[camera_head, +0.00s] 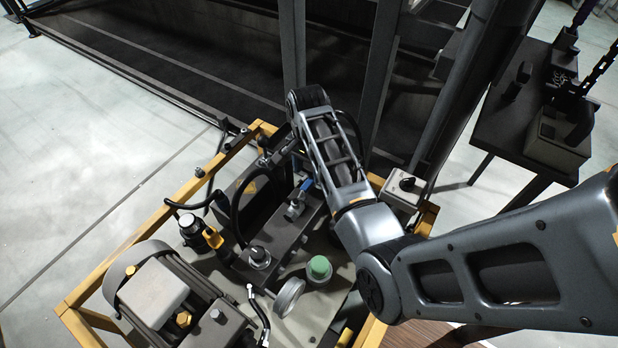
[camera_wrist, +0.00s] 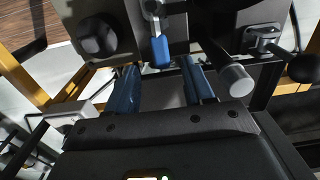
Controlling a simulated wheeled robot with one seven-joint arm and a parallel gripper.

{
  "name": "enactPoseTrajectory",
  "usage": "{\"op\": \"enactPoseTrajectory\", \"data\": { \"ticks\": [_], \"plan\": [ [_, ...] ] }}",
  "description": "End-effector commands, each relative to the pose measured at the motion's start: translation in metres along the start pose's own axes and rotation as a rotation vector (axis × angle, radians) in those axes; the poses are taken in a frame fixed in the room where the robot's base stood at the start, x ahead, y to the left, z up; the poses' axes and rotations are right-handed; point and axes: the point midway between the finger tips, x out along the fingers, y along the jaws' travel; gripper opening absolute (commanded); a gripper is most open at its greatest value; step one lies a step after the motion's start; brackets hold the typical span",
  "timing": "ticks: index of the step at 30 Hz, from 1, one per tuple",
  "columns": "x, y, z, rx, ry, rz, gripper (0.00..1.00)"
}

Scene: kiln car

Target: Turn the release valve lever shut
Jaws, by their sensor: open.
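The release valve lever (camera_wrist: 160,50) has a blue grip on a silver valve body (camera_wrist: 152,10). In the wrist view it lies just beyond my fingertips, near the middle of the gap between them. In the head view the blue-ended lever (camera_head: 306,185) sits on the dark block of the hydraulic unit, just left of my arm. My gripper (camera_wrist: 158,69) is open and empty, with one blue finger on each side. The lever appears apart from both fingers; the exact depth between them is hard to tell. In the head view I cannot clearly make out the fingers.
A yellow frame (camera_head: 185,211) surrounds the unit. A green cap (camera_head: 319,267), a round gauge (camera_head: 289,297) and a black-and-yellow fitting (camera_head: 192,229) stand nearby. A grey cylinder (camera_wrist: 237,81) is close to my right finger. A switch box (camera_head: 403,189) stands right of my arm.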

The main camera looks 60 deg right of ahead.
Motion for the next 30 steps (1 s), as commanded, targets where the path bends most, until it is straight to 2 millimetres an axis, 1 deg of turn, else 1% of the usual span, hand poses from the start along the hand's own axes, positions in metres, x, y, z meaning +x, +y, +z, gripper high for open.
{"op": "enactPoseTrajectory", "data": {
  "ticks": [1,3,9,13,20,30],
  "plan": [
    [0.01,0.0,0.001,-0.001,-0.002,0.002,0.52],
    [0.02,0.0,0.001,-0.001,-0.001,0.002,0.52],
    [0.042,0.0,0.0,-0.001,0.0,-0.001,0.52],
    [0.047,-0.001,0.0,-0.002,0.001,-0.001,0.52],
    [0.047,-0.001,0.0,-0.002,0.002,-0.002,0.52],
    [0.047,0.0,0.0,-0.002,0.002,-0.002,0.21]
  ]
}}
